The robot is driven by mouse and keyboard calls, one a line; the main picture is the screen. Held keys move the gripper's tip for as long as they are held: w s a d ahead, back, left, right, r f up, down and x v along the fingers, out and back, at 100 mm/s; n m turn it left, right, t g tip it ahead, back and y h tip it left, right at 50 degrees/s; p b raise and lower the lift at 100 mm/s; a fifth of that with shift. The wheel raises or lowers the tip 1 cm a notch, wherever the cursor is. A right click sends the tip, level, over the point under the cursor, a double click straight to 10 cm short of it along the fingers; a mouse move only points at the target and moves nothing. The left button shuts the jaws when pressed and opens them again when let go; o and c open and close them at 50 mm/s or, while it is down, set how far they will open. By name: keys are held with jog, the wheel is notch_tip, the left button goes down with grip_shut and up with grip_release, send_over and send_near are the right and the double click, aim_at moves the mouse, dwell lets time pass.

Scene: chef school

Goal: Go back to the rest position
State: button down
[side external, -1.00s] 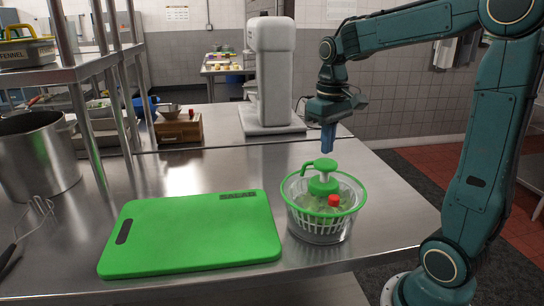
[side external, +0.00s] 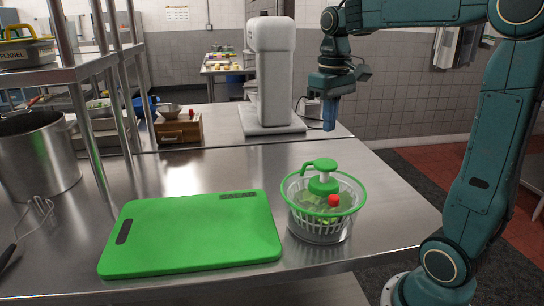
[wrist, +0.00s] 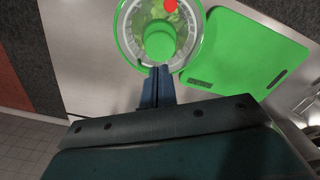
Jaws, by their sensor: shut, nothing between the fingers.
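My gripper (side external: 330,115) is shut and empty, pointing straight down in the air above and behind the salad spinner. In the wrist view its blue fingers (wrist: 157,73) are together. The salad spinner (side external: 296,213) stands upright on the steel table, a clear bowl with a green rim, a green pump handle and a red button, with pale green leaves inside. It also shows at the top of the wrist view (wrist: 122,40). There is a clear gap between the fingertips and the pump handle (side external: 322,178).
A green cutting board (side external: 190,235) lies left of the spinner. A white appliance (side external: 272,75) stands at the back. A steel pot (side external: 38,155), a whisk (side external: 35,215) and a shelf rack (side external: 85,68) are at left. The air around my gripper is free.

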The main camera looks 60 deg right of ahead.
jog(key=s+a+f+n+t, duration=0.1)
jog(key=s+a+f+t, duration=0.1)
jog(key=s+a, duration=0.4)
jog(key=s+a+f+n+t, duration=0.2)
jog(key=s+a+f+t, duration=0.1)
jog(key=s+a, duration=0.2)
jog(key=shift+s+a+t, duration=0.3)
jog(key=shift+s+a, duration=0.1)
jog(key=shift+a, duration=0.55)
jog(key=shift+w, duration=0.1)
